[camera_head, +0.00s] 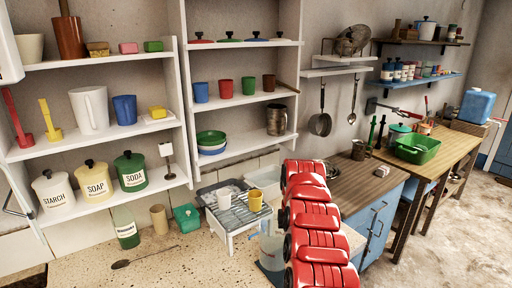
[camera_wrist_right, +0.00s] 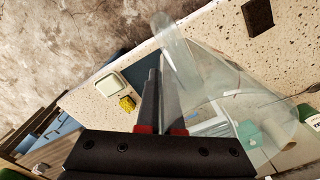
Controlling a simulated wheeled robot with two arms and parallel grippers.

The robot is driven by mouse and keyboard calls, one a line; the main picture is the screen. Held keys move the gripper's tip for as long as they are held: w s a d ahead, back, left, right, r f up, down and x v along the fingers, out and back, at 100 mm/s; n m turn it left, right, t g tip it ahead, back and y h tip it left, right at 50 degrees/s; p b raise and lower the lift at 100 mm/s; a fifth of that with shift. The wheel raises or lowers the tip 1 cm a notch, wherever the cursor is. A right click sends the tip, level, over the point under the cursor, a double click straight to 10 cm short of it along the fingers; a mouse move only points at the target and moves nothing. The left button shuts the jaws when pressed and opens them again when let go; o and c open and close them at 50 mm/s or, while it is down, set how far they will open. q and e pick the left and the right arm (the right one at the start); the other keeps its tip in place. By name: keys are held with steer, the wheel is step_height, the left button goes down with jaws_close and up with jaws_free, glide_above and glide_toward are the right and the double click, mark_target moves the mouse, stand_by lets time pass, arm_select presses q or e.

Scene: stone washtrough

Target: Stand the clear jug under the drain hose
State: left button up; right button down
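The clear jug (camera_wrist_right: 215,85) is see-through and fills the right middle of the right wrist view. My right gripper (camera_wrist_right: 160,75) has its two dark fingers close together at the jug's near side, apparently shut on it; the exact grip spot is hard to make out. In the head view, a pale clear shape that looks like the jug (camera_head: 270,254) shows beside my red right arm, which hides part of it and the gripper. I cannot make out the drain hose in either view. My left gripper is not in view.
A wooden-topped blue cabinet (camera_head: 376,222) lies right.

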steer(key=s+d+r, duration=0.2)
steer(key=d+r, duration=0.1)
steer(key=d, duration=0.4)
